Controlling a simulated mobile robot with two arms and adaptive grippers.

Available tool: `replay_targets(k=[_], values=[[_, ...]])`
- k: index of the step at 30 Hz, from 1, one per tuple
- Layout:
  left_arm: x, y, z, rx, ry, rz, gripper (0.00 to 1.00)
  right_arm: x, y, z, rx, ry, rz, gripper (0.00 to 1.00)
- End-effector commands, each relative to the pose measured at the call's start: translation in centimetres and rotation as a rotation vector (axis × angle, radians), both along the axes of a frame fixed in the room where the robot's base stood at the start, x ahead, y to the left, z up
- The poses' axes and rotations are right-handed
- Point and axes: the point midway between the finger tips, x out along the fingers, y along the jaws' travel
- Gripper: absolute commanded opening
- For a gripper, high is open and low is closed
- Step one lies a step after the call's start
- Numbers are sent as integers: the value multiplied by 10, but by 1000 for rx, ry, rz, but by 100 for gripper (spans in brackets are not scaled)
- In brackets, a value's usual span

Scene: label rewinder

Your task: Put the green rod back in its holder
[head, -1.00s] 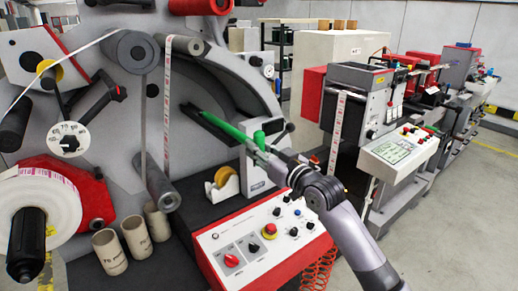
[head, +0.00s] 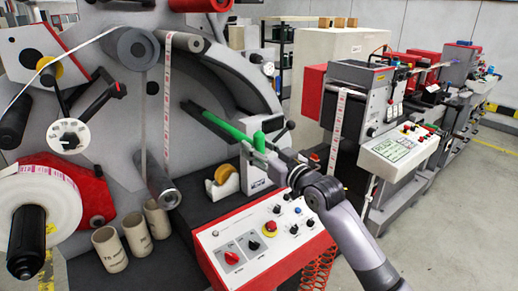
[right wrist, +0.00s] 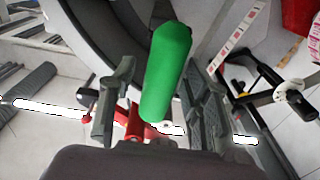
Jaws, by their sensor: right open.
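The green rod (head: 228,129) slants across the front of the grey machine in the head view. Its far end meets a dark bar or slot (head: 193,108) on the machine; whether this is the holder, and how deep the rod sits, I cannot tell. My right gripper (head: 258,152) is open at the rod's near end. In the right wrist view the rod (right wrist: 167,70) lies between the two spread fingers of the gripper (right wrist: 158,105), with gaps visible at both sides. A short upright green piece (head: 259,141) shows by the fingers. My left gripper is not in view.
A white control panel (head: 240,229) with knobs and a red button lies below my right arm. A tape dispenser (head: 221,183) stands left of the gripper. Several cardboard cores (head: 109,248) stand at the lower left. A printing unit (head: 361,90) stands to the right.

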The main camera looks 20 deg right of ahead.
Motion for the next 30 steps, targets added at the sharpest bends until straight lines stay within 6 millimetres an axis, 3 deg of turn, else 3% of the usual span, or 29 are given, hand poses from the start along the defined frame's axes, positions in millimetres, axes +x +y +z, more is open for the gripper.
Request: replay_targets(k=[11,14,24,30], values=[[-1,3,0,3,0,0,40,-5,-2,-2,-1,3,0,47],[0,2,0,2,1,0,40,-17,-7,-3,-3,2,0,47],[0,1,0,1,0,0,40,-84,-31,-6,-4,2,0,47],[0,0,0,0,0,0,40,-107,-39,-7,-2,2,0,47]])
